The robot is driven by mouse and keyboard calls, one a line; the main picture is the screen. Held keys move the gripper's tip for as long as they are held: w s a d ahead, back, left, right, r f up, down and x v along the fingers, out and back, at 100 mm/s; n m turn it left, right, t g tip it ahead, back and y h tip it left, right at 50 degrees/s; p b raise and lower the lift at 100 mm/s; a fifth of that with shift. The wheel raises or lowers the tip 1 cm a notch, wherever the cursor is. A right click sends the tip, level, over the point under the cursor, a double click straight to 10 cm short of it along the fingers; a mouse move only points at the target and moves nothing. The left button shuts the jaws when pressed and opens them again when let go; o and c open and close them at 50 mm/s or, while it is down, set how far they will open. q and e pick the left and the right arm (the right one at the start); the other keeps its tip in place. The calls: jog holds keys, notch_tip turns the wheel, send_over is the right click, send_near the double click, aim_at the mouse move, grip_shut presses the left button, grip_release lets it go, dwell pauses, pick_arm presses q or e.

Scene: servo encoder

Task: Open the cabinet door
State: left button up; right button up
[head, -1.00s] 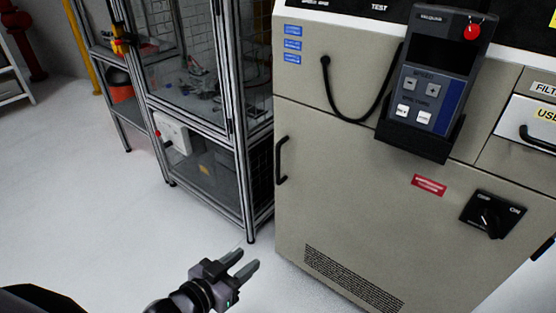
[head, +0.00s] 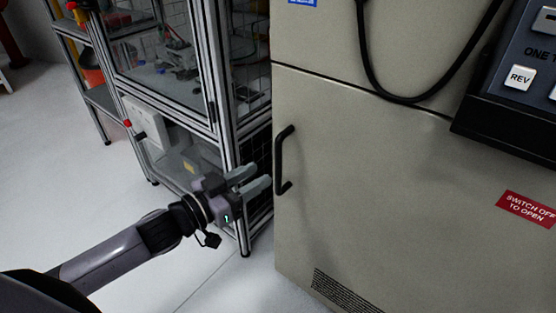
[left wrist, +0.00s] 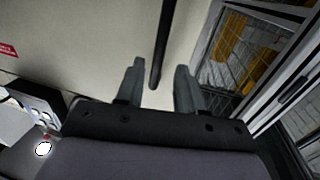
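The cabinet door (head: 390,190) is a beige panel and looks closed. Its black bar handle (head: 281,160) stands upright near the door's left edge. My left gripper (head: 257,180) is open, just left of the handle's lower part, with its fingers pointing right toward it. In the left wrist view the dark handle (left wrist: 163,45) runs down between the two spread fingers (left wrist: 160,88); I cannot tell whether they touch it. My right gripper is not in view.
A metal-framed glass enclosure (head: 215,80) stands close to the left of the cabinet, beside my left gripper. A red "switch off to open" label (head: 527,208) is on the door. A dark control unit (head: 515,100) hangs at upper right. White floor (head: 60,180) is clear at left.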

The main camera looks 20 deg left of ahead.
aim_at(276, 165)
pick_arm(q)
jog(key=shift+w+d, duration=0.3)
jog(key=shift+w, duration=0.1)
jog(key=shift+b+x, duration=0.65)
jog(key=shift+x, duration=2.35)
grip_shut()
